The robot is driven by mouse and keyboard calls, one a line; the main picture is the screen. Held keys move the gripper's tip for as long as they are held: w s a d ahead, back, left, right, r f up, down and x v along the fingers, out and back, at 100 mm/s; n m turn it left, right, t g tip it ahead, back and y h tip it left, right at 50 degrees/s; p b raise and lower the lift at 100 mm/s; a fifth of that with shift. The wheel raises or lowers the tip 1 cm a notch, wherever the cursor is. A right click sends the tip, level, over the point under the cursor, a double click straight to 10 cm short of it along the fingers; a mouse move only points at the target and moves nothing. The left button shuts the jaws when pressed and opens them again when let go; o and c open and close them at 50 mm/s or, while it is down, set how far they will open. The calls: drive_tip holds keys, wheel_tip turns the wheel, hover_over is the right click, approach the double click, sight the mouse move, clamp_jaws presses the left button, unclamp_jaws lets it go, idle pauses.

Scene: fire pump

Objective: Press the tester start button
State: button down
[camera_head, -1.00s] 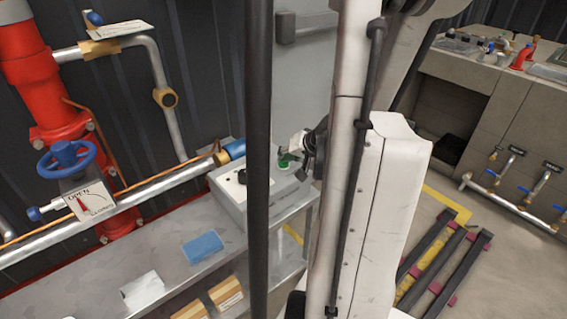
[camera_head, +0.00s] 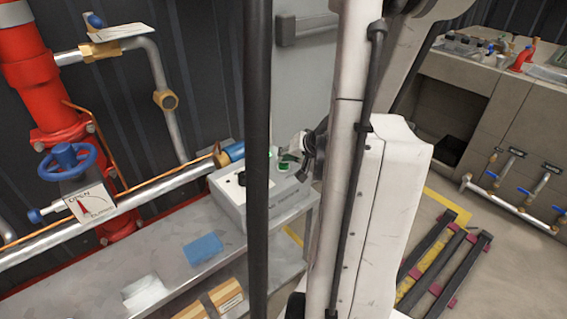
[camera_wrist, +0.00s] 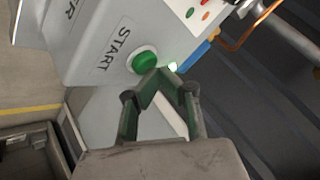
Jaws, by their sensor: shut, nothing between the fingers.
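The tester is a grey-white box (camera_head: 232,207) on the metal bench in the head view. In the wrist view its face (camera_wrist: 92,38) carries the word START beside a round green button (camera_wrist: 144,61). My gripper (camera_wrist: 160,75) is shut and empty. Its fingertips are right at the lower right edge of the button and overlap it in the picture; I cannot tell whether they touch it. A small lit green spot (camera_wrist: 172,67) shows just right of the button. In the head view my gripper (camera_head: 289,160) is at the box's right end, partly hidden by my arm.
A blue-capped pipe (camera_head: 231,153) runs close behind the box. A red pipe with a blue handwheel (camera_head: 66,161) stands at left. Dark rails (camera_head: 437,262) lie on the floor at right.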

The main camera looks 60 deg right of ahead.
drive_tip(key=shift+r, duration=0.5)
drive_tip(key=shift+r+p, duration=2.15)
drive_tip(key=shift+r, duration=0.35)
